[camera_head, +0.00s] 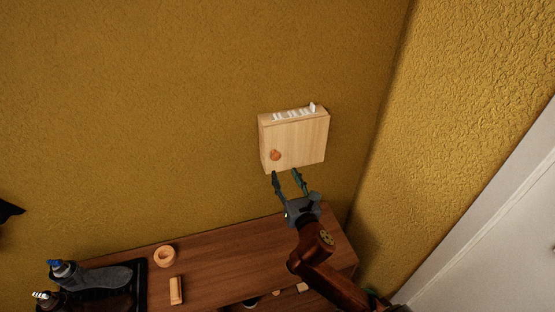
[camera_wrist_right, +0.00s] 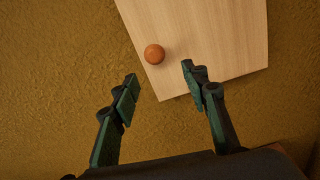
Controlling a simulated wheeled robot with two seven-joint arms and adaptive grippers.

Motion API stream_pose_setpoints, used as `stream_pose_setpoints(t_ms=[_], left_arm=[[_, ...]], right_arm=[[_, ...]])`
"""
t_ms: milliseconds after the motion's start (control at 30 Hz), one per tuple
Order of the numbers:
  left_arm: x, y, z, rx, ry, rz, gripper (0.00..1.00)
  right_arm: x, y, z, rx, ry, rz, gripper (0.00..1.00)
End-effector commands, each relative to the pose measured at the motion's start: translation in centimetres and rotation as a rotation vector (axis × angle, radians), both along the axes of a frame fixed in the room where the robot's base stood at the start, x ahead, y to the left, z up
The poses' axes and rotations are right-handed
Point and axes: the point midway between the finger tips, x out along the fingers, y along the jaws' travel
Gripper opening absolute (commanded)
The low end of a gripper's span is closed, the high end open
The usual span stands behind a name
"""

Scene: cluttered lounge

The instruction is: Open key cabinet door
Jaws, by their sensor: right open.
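The key cabinet (camera_head: 305,141) is a light wooden box on the mustard wall, with white lettering on its top. Its door looks shut. An orange-brown round knob (camera_head: 275,155) sits near the door's lower left. My right gripper (camera_head: 285,173) is open and empty, just below the cabinet's lower edge and below the knob. In the right wrist view the cabinet door (camera_wrist_right: 215,40) fills the top, and the knob (camera_wrist_right: 154,54) lies beyond the open fingers (camera_wrist_right: 160,76), nearer the left finger and not touched. My left gripper is not in view.
A brown wooden table (camera_head: 215,270) stands below the cabinet. On it are a round wooden ring (camera_head: 164,256), a small wooden block (camera_head: 176,290) and a black tray (camera_head: 139,283) with shoes (camera_head: 95,278). A white door (camera_head: 490,235) is at right. The wall around the cabinet is bare.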

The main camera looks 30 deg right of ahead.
Motion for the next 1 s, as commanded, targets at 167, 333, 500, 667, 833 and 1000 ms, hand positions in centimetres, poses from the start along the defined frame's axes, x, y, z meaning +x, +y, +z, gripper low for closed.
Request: stream_pose_setpoints(t_ms=[167, 333, 500, 667, 833, 1000], left_arm=[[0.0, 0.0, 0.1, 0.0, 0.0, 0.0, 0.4], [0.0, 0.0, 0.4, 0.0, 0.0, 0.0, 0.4], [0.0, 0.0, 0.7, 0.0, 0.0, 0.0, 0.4], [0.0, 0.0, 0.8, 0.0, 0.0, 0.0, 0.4], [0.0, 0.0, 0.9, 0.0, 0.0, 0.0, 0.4], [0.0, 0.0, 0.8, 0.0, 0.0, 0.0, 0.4]], right_arm=[[1.2, 0.2, 1.2, -0.094, -0.012, 0.013, 0.42], [3.6, -0.4, 1.3, -0.092, -0.013, 0.012, 0.42], [6.1, -1.0, 1.2, -0.089, -0.011, 0.011, 0.42], [7.5, -1.3, 1.1, -0.09, -0.01, 0.013, 0.42], [7.9, -1.4, 1.1, -0.089, -0.011, 0.013, 0.42], [7.9, -1.4, 1.1, -0.089, -0.01, 0.013, 0.42]])
